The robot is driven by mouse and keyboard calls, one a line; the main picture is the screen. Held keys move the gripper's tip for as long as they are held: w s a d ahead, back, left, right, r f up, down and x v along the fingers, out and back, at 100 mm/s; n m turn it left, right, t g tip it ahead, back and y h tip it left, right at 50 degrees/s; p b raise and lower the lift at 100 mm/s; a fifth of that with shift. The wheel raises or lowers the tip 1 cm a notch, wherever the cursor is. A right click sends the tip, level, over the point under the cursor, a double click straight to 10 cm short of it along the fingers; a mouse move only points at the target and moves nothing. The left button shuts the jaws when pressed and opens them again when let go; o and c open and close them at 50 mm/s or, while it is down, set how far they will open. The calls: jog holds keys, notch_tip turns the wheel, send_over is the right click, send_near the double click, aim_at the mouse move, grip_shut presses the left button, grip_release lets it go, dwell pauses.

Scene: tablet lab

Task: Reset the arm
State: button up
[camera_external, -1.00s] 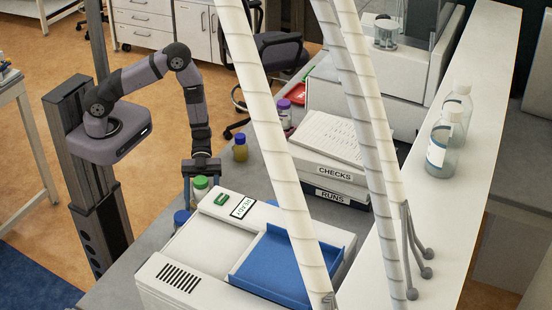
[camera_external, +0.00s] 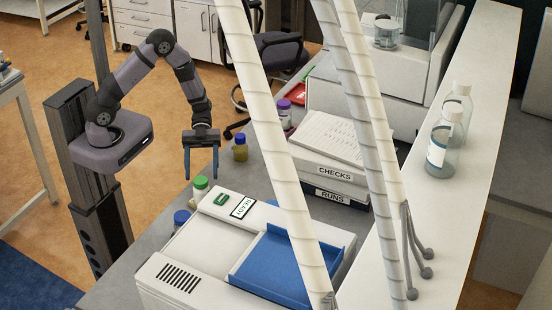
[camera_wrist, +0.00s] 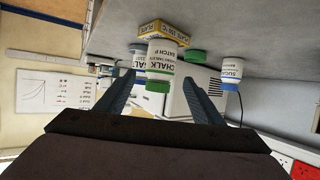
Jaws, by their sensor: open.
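My gripper (camera_external: 201,160) hangs in the air in the external view, its two blue fingers apart and nothing between them. It is above and behind the green-capped bottle (camera_external: 200,188) and to the left of the small yellow bottle with a blue cap (camera_external: 240,148). In the wrist view my open gripper (camera_wrist: 160,98) points towards a white bottle with a green cap, labelled CHALK (camera_wrist: 161,65), which stands clear of the fingers. The wrist picture is upside down.
A white machine with a blue tray (camera_external: 275,262) fills the front of the bench. A blue-capped bottle (camera_external: 181,222) stands to its left. Boxes marked CHECKS (camera_external: 335,172) and RUNS (camera_external: 332,197) lie to the right. White hoses (camera_external: 268,130) cross the view. Air around my gripper is clear.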

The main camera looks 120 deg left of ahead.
jog(key=shift+s+a+r, duration=0.25)
jog(key=shift+s+a, duration=0.05)
jog(key=shift+a, duration=0.15)
jog(key=w+a+r+n+t+y, duration=0.1)
jog(key=w+a+n+y, duration=0.2)
jog(key=w+y, duration=0.3)
jog(key=w+a+r+n+y, duration=0.2)
jog(key=w+a+n+y, duration=0.15)
jog(key=w+y, duration=0.2)
jog(key=s+d+n+g, duration=0.2)
jog(key=s+d+g, duration=0.2)
jog(key=s+d, duration=0.4)
jog(key=s+d+n+g, duration=0.3)
jog(key=s+d, duration=0.5)
jog(key=s, duration=0.5)
jog(key=shift+s+d+f+g, duration=0.3)
jog(key=shift+f+g, duration=0.1)
jog(key=shift+g, duration=0.2)
